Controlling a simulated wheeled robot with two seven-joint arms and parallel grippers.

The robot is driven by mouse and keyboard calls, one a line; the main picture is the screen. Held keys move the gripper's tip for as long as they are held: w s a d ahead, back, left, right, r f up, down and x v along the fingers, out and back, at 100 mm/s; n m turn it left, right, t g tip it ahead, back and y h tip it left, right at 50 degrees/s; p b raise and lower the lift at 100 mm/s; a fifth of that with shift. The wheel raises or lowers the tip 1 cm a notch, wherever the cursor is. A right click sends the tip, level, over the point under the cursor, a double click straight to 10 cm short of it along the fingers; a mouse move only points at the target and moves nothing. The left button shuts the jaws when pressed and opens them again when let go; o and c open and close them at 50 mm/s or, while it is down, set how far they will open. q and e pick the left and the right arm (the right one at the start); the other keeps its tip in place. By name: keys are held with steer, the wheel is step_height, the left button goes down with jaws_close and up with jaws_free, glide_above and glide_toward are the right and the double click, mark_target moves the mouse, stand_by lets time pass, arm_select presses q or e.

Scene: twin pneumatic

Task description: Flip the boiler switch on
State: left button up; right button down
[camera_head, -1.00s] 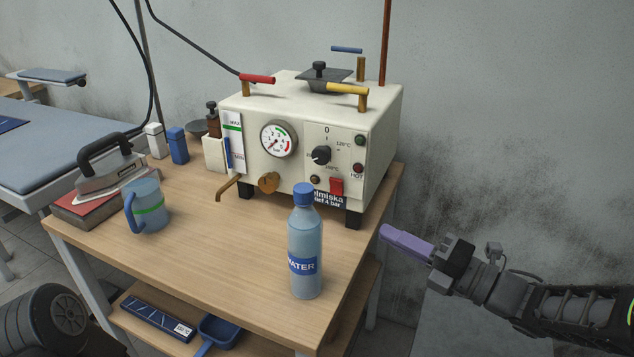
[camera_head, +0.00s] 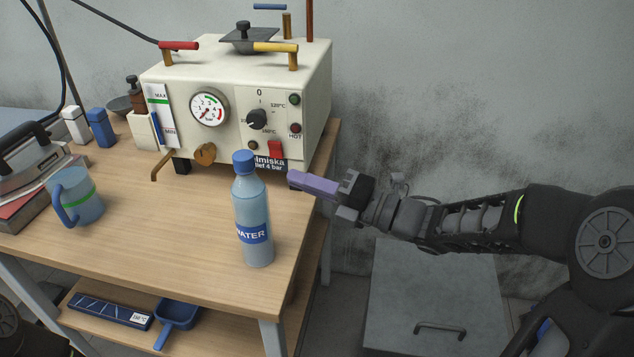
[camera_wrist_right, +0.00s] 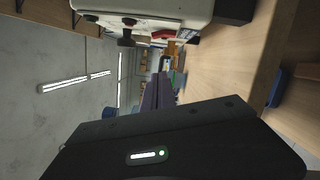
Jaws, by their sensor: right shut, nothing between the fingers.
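The boiler (camera_head: 225,115) is a cream box on the wooden table, with a gauge, a black dial and small lamps on its front. The red switch (camera_head: 275,150) sits at the lower right of that front, above a dark label; it also shows in the right wrist view (camera_wrist_right: 163,34). My right gripper (camera_head: 292,178) is shut and empty, its purple fingers pointing left, just below and right of the switch and apart from it. In the right wrist view the fingers (camera_wrist_right: 157,80) lie together. My left gripper is not in view.
A water bottle (camera_head: 252,215) stands on the table left of my right gripper. A blue mug (camera_head: 78,197) and an iron (camera_head: 35,155) are at the left. A lower shelf holds a blue dustpan (camera_head: 178,312). The bare wood between mug and bottle is clear.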

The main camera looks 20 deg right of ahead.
mark_target(275, 150)
steer(key=w+a+r+p, duration=0.1)
steer(key=w, duration=0.6)
steer(key=shift+a+r, duration=0.35)
steer(key=shift+r, duration=0.05)
steer(key=shift+r, duration=0.1)
steer(key=shift+w+d+r+m+p, duration=0.1)
steer(key=shift+w+d+m+p, duration=0.15)
steer(key=shift+m+p, duration=0.25)
steer(key=shift+a, duration=0.1)
